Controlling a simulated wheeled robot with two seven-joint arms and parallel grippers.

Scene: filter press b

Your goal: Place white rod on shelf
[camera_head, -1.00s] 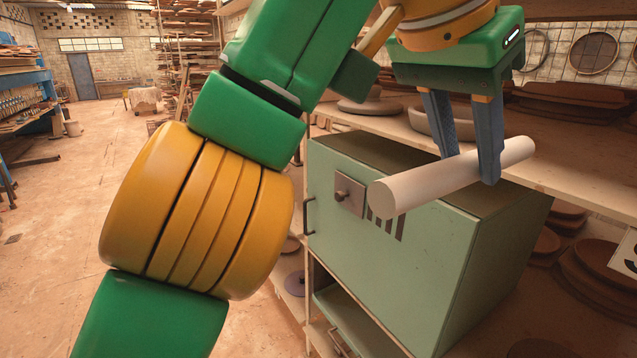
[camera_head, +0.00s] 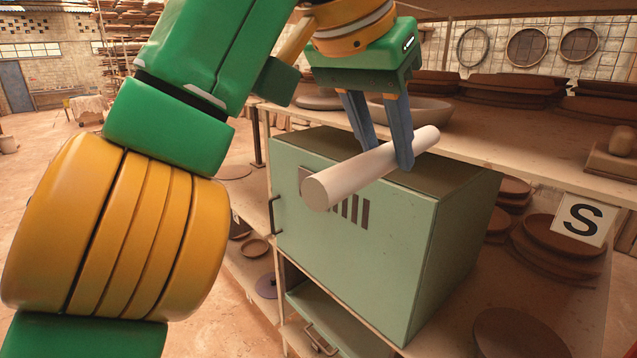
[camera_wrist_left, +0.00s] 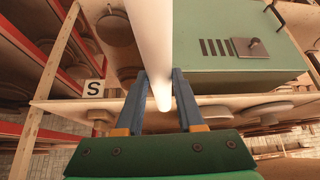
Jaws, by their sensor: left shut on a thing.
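My left gripper (camera_head: 379,135) is shut on the white rod (camera_head: 350,180), with one blue finger on each side of it. The rod lies roughly level, its near end pointing to the lower left in the head view. In the left wrist view the rod (camera_wrist_left: 151,45) runs between the fingers. In the head view it shows in front of and above the green cabinet. The wooden shelf (camera_head: 500,155) runs behind the gripper and to the right. My right gripper is not in view.
A green metal cabinet (camera_head: 340,245) with a latch and vent slots stands in the shelving. Brown plates (camera_head: 512,90) and a pale bowl (camera_head: 425,113) sit on the shelf. A sign with an S (camera_head: 581,219) hangs at the right. Open floor lies at the left.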

